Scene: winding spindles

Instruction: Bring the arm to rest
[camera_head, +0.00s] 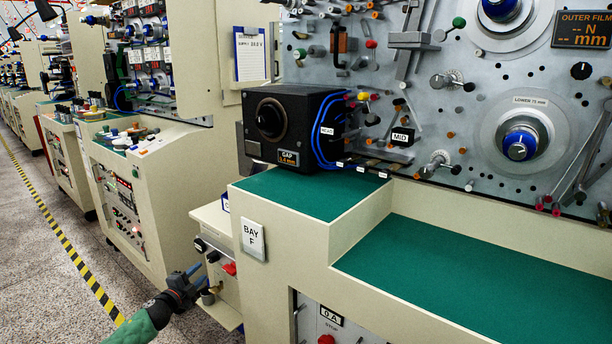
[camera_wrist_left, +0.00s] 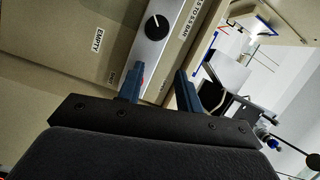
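My left gripper (camera_head: 196,279) is low in the head view, beside the front of the Bay F machine (camera_head: 285,235). In the left wrist view its two blue-grey fingers (camera_wrist_left: 159,80) stand apart with nothing held between them. In the head view the fingers are close to a small side box (camera_head: 215,255) with a red knob and a dark knob; I cannot tell whether they touch it. The green sleeve of my left arm (camera_head: 138,328) comes in at the bottom. My right gripper is in neither view.
A black gap gauge box (camera_head: 290,125) stands on the green ledge (camera_head: 300,190). A metal panel with spindles (camera_head: 520,142) rises behind the green worktop (camera_head: 480,260). The left wrist view shows a black dial (camera_wrist_left: 156,27). Open floor (camera_head: 45,270) lies left, with a striped line.

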